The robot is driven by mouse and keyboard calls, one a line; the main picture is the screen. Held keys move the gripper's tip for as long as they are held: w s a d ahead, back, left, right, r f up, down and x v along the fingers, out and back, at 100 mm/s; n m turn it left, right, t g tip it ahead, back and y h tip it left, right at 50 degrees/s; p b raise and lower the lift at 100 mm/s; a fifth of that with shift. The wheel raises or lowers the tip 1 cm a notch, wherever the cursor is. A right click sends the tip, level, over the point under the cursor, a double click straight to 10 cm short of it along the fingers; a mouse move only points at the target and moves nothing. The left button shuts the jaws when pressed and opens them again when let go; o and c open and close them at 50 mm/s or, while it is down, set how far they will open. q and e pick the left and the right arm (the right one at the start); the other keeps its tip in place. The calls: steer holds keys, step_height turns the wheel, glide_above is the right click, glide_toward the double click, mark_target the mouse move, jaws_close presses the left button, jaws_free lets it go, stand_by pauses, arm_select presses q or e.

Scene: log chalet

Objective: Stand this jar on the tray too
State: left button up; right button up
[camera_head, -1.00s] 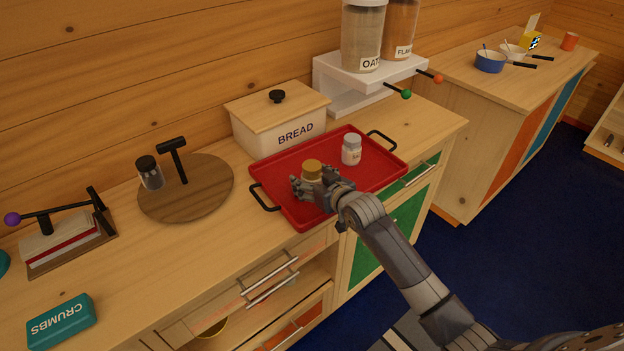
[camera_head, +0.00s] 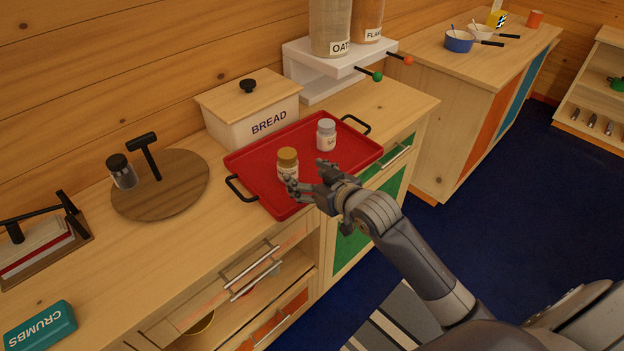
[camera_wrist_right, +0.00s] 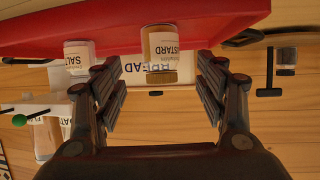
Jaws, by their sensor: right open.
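The mustard jar (camera_head: 288,161), with a gold lid, stands upright on the red tray (camera_head: 252,173) near its left front part. A finger hides part of its base in the head view. My right gripper (camera_head: 307,182) is open and empty, just in front of and to the right of the jar. In the right wrist view, which is upside down, the mustard jar (camera_wrist_right: 161,47) shows between and beyond the spread fingers (camera_wrist_right: 160,98). A white salt jar (camera_head: 326,135) stands on the tray further back and right; it also shows in the wrist view (camera_wrist_right: 78,56). My left gripper is not in view.
A bread box (camera_head: 252,115) stands behind the tray. A round wooden board (camera_head: 180,190) with a dark-lidded shaker (camera_head: 121,171) and a black-handled item lies to the left. A white shelf (camera_head: 340,68) with tall containers stands behind right. The counter front is clear.

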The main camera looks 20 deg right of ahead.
steer(key=shift+v, duration=0.9)
steer(key=s+a+f+g+h, duration=0.1)
steer(key=s+f+g, duration=0.3)
steer(key=s, duration=0.6)
steer(key=s+a+f+g, duration=0.1)
steer(key=s+f+g, duration=0.2)
steer(key=s+f, duration=0.5)
steer(key=s+a+f+g+h, duration=0.1)
steer(key=s+f+g, duration=0.2)
steer(key=s, duration=0.9)
step_height(320, 180, down, 24)
steer(key=g, duration=0.1)
steer(key=s+d+f+g, duration=0.1)
steer(key=s+d+f, duration=0.1)
steer(key=s+f, duration=1.5)
steer(key=shift+s+d+f, duration=0.25)
steer(key=shift+s+d, duration=0.05)
steer(key=shift+d, duration=0.05)
